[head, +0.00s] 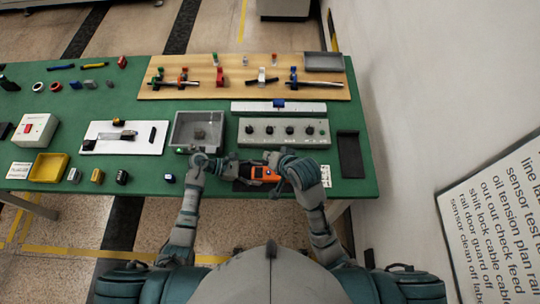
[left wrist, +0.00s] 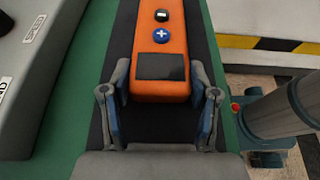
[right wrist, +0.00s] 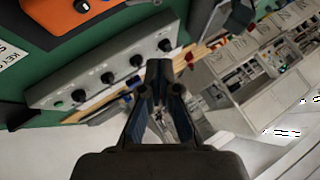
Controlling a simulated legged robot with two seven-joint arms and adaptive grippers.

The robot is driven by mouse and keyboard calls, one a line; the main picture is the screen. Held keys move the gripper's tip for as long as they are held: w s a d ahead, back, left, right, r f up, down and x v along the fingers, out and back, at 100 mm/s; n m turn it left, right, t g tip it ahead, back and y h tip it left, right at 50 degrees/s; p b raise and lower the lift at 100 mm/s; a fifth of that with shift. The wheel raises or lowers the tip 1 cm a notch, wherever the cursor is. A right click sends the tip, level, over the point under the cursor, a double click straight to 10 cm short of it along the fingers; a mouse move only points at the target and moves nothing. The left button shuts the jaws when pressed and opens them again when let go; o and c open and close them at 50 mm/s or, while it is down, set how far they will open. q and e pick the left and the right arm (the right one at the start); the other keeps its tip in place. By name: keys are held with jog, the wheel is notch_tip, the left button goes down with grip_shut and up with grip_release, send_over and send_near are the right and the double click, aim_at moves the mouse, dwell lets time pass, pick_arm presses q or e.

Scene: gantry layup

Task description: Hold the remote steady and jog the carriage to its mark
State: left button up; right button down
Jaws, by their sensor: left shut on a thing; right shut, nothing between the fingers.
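The orange remote (head: 262,174) lies at the table's front edge on a dark strip. The left wrist view shows its blue plus button, a second button and a dark screen on the remote (left wrist: 162,20). My left gripper (head: 236,169) is closed around the remote's near end, one finger (left wrist: 160,100) on each side. My right gripper (head: 274,160) is shut and empty, just beside the remote's other end; in the right wrist view the remote shows at upper left, apart from the fingertips (right wrist: 160,72). The blue carriage (head: 279,103) sits near the middle of a white rail (head: 305,108).
A grey panel with several black knobs (head: 255,138) stands just behind the remote. A grey tray (head: 182,136) is left of it and a black tray (head: 351,160) right. A wooden board (head: 225,91) with clamps is at the back. A wall stands close at right.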

aim_at(270, 173)
jog(key=shift+f, duration=0.1)
jog(key=shift+f, duration=4.35)
jog(key=shift+f, duration=0.35)
jog(key=shift+f, duration=0.4)
jog(key=shift+r, duration=0.95)
